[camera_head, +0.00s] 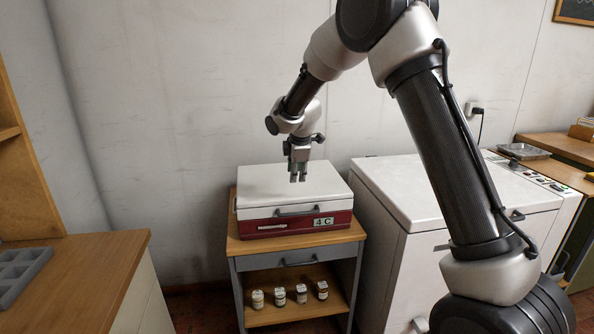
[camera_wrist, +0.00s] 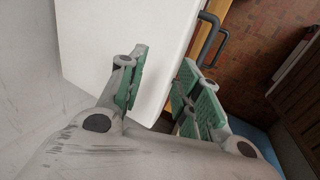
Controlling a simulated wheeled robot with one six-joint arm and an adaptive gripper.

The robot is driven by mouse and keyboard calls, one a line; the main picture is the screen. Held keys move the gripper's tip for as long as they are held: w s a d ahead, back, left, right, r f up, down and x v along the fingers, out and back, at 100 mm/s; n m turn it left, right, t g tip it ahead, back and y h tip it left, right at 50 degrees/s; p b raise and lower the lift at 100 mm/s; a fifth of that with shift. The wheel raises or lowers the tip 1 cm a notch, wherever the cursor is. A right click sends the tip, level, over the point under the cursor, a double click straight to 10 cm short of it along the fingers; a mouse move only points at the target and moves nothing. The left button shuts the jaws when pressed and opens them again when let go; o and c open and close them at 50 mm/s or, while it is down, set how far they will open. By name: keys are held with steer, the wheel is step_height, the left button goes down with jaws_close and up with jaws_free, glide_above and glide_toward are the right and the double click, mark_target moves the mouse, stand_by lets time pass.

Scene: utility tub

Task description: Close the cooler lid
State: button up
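The cooler (camera_head: 342,218) has a red body with a "4 C" label and stands on a small wooden-topped cart. Its white lid (camera_head: 265,185) lies down over the body, looking flat; I cannot tell whether a thin gap remains. A grey handle (camera_head: 297,210) is on its front. My gripper (camera_head: 297,178) points down above the middle of the lid; contact is not clear. In the wrist view, my gripper (camera_wrist: 164,62) has its two green-padded fingers apart with nothing held between them.
The cart's shelf (camera_head: 270,316) holds several small jars. A white chest unit (camera_head: 400,205) stands close on the right. A wooden counter (camera_head: 75,285) with a grey tray (camera_head: 22,268) is on the left. The wall (camera_head: 180,100) is close behind the cooler.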

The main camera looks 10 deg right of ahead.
steer(key=shift+r, duration=0.1)
steer(key=v, duration=1.1)
steer(key=shift+s+r, duration=0.25)
steer(key=shift+r, duration=0.1)
